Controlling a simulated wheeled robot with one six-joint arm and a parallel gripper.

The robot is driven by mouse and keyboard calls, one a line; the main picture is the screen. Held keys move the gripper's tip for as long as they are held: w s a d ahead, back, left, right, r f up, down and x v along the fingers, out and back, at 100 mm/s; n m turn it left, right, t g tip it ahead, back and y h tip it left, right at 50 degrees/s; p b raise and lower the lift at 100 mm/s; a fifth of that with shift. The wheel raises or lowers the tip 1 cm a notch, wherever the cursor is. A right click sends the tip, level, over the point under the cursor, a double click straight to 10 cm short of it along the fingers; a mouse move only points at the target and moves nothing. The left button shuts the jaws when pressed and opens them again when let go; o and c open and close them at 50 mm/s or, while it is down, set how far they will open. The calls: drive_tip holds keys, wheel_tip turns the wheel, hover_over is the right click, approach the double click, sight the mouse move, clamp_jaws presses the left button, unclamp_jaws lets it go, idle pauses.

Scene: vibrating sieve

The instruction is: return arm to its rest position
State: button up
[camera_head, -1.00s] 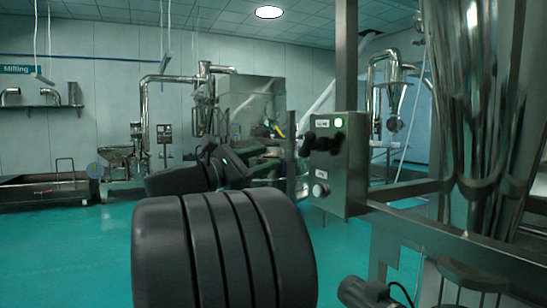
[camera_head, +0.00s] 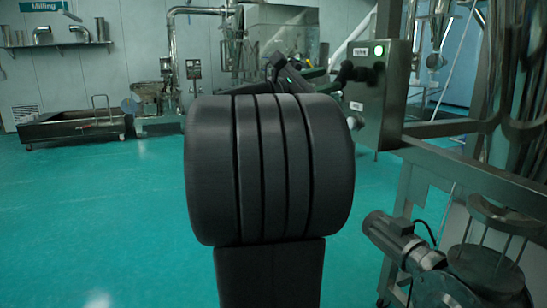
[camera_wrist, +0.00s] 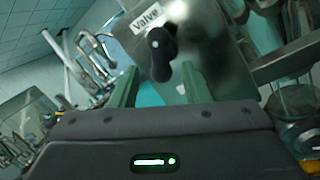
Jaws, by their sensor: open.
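My gripper (camera_wrist: 159,70) is open in the wrist view, its two fingers apart with nothing held between them. A black valve knob (camera_wrist: 162,52) on a steel control box (camera_wrist: 205,35) labelled "Valve" shows beyond and between the fingertips. I cannot tell the exact gap from the fingers to the knob. In the head view my arm stands in the middle, and its thick dark links hide most of the gripper. The control box also shows there at the right (camera_head: 368,105), with a lit green button (camera_head: 379,50) at its top.
The sieve's steel frame (camera_head: 470,180) and a motor (camera_head: 395,237) stand close on the right. A low steel trough (camera_head: 70,128) and milling machines are against the back wall. The green floor (camera_head: 90,210) at the left is clear.

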sight(339, 76)
drive_tip(key=x, duration=0.6)
drive_tip(key=shift+w+d, duration=0.15)
drive_tip(key=shift+d, duration=0.05)
